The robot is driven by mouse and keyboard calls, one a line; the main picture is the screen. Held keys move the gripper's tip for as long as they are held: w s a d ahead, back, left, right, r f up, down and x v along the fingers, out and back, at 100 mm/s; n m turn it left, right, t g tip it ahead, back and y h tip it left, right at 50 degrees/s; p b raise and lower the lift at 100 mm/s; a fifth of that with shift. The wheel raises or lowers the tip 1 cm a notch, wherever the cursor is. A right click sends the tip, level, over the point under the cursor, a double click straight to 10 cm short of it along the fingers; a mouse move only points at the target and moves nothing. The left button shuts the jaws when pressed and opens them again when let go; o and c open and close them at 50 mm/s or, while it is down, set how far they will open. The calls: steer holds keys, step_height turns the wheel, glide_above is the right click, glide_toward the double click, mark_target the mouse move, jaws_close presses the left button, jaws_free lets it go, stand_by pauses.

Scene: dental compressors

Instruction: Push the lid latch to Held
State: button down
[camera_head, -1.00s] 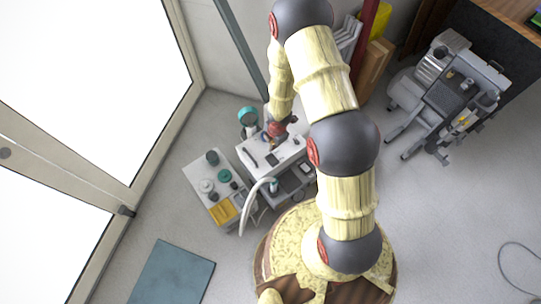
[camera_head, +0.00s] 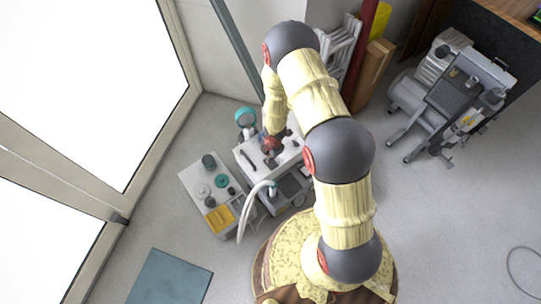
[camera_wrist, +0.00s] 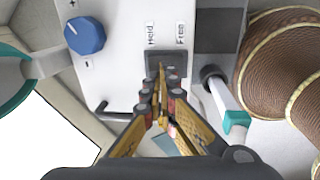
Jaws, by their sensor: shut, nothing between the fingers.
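The lid latch (camera_wrist: 179,59) is a dark grey rectangular piece on a white panel (camera_wrist: 125,70) in the wrist view. The words "Held" and "Free" are printed above it, Held on the left and Free on the right. My gripper (camera_wrist: 162,72) is shut and empty, its tips over the lower left part of the latch. They hide part of it, so I cannot tell its setting or whether they touch it. In the head view my gripper (camera_head: 270,157) is over the white unit's top (camera_head: 247,163); the latch is not clear there.
A blue knob (camera_wrist: 85,36) with plus and minus marks is left of the latch. A black handle (camera_wrist: 112,114) is below left. A hose with a teal collar (camera_wrist: 236,120) is close on the right. A tray cart (camera_head: 196,174) stands left of the unit.

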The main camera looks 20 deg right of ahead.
mark_target(271, 162)
steer(key=shift+w+f+b, duration=0.1)
steer(key=shift+f+b, duration=0.2)
steer(key=shift+f, duration=0.75)
steer(key=shift+f, duration=0.1)
steer(key=shift+w+a+f, duration=0.1)
steer(key=shift+w+f, duration=0.05)
steer(key=shift+f, duration=0.1)
steer(key=shift+s, duration=0.2)
steer(key=shift+s+d+b, duration=0.25)
steer(key=shift+s+b, duration=0.35)
steer(key=shift+b, duration=0.25)
steer(key=shift+r, duration=0.1)
